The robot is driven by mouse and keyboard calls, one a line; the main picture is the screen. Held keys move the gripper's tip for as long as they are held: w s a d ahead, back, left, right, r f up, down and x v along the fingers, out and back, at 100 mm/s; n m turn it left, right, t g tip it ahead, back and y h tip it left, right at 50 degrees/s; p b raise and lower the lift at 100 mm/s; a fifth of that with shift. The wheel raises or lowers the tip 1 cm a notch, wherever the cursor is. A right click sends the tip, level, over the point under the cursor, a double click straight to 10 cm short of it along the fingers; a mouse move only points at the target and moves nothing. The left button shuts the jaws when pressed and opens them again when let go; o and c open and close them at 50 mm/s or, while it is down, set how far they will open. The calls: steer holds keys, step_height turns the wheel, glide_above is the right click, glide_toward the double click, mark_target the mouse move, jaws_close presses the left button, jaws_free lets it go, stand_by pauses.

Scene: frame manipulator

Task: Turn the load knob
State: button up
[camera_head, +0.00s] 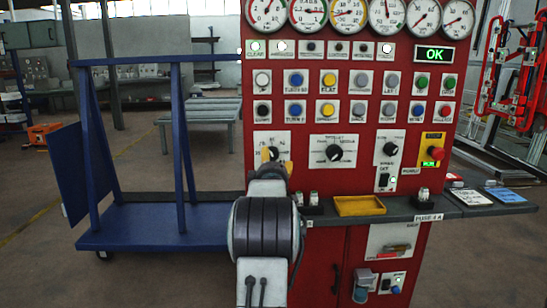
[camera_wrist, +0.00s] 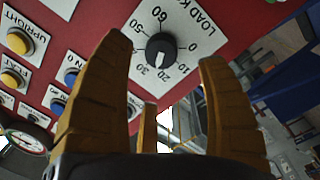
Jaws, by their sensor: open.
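The load knob (camera_wrist: 160,50) is a black round knob with a white pointer line, on a white dial plate (camera_wrist: 186,22) marked with numbers and "LOAD". In the wrist view it sits beyond and between my open, empty fingers, apart from them. The pointer is toward about 20–30. In the head view my gripper (camera_head: 276,160) with yellow fingers is in front of the red panel at the load dial plate (camera_head: 266,137), and covers part of it; the knob is partly hidden there. My gripper (camera_wrist: 165,80) also shows in the wrist view.
The red panel (camera_head: 350,110) carries gauges, coloured buttons and two other black knobs (camera_head: 334,153) to the right. A grey shelf (camera_head: 420,208) with a yellow tray (camera_head: 359,206) juts out below. A blue cart (camera_head: 150,225) stands left of the panel.

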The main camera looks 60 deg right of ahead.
mark_target(274, 157)
steer(key=shift+x, duration=3.65)
steer(key=shift+s, duration=0.1)
steer(key=shift+c, duration=0.3)
steer(key=shift+f, duration=0.15)
steer(key=c, duration=1.1)
